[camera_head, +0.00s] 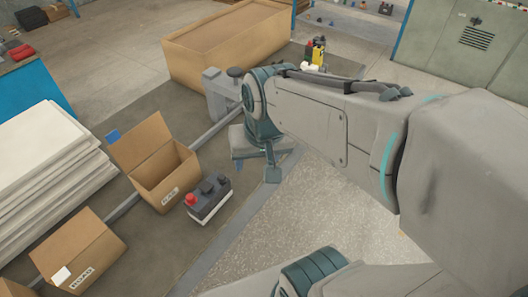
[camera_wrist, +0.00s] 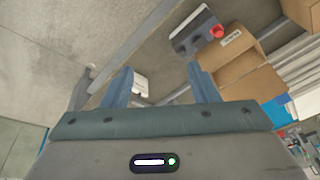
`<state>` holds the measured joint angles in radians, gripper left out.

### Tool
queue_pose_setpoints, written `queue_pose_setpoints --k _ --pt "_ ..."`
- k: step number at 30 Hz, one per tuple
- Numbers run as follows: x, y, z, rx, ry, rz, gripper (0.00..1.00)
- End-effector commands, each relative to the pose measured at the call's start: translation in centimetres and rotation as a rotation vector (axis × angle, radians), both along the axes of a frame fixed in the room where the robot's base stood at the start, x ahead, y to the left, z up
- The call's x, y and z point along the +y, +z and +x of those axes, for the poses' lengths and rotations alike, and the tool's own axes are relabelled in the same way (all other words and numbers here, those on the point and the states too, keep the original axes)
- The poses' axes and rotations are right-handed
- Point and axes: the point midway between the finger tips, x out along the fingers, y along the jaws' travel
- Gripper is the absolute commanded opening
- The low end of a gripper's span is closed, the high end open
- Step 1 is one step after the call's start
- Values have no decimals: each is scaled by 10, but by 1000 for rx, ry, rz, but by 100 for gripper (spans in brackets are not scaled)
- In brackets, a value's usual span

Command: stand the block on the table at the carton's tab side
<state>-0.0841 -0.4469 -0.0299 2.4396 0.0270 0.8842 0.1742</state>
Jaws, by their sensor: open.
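The block looks like a battery (camera_head: 209,203) with a black top, a white lower part and a red cap. The block (camera_wrist: 195,33) and carton (camera_wrist: 240,75) show beyond the right finger.
Pale stacked sheets (camera_head: 40,165) lie at left. A large brown box (camera_head: 215,60) stands behind my arm, near a yellow and black object (camera_head: 318,53). A white thing (camera_wrist: 140,85) shows between my fingers, partly hidden.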

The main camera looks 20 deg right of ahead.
Motion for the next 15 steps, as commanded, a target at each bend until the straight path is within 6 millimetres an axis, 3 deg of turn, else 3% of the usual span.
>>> queue_pose_setpoints --k 6,15 --pt "-17 4 -27 -47 113 -80 54" --pt "-18 4 -29 -50 128 -90 54"
